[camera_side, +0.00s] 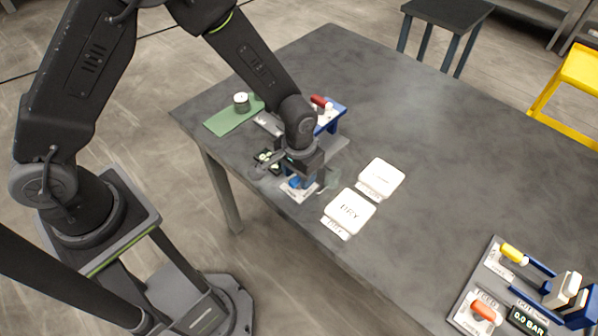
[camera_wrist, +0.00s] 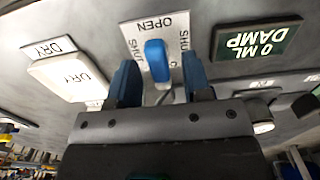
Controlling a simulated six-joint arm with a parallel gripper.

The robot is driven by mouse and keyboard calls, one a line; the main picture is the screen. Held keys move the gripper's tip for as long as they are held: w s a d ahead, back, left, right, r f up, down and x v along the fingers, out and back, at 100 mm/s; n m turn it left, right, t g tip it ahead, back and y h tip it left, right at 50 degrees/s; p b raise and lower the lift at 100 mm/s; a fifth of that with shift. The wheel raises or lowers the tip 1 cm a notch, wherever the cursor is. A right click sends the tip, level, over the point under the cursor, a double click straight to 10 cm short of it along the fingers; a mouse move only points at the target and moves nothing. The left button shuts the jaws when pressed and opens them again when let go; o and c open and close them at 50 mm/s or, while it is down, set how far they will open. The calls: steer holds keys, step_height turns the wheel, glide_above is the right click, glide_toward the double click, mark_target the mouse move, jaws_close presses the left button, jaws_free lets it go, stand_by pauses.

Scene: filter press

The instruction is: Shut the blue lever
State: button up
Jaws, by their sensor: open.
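The blue lever (camera_wrist: 157,60) stands between my gripper's fingers in the wrist view, with its end toward the word OPEN on its white label plate (camera_wrist: 152,24). SHUT is printed at both sides of the plate. My gripper (camera_wrist: 159,72) is open, one finger on each side of the lever. A small gap shows on each side. In the side view the blue lever (camera_side: 295,183) is low at the near table edge, partly hidden by my gripper (camera_side: 303,178).
A dark display (camera_wrist: 257,45) reads 0 ML DAMP. A white DRY tray (camera_side: 350,210) and another white tray (camera_side: 380,178) lie to the right. A red-handled blue press (camera_side: 334,110) stands behind my gripper. A panel with yellow and orange handles (camera_side: 492,262) is far right. The table's middle (camera_side: 440,150) is clear.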

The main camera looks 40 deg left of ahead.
jaws_close()
stand_by(0.3)
steer(key=m, duration=0.4)
steer(key=shift+m, duration=0.4)
steer(key=m, duration=0.9)
steer(key=shift+m, duration=2.1)
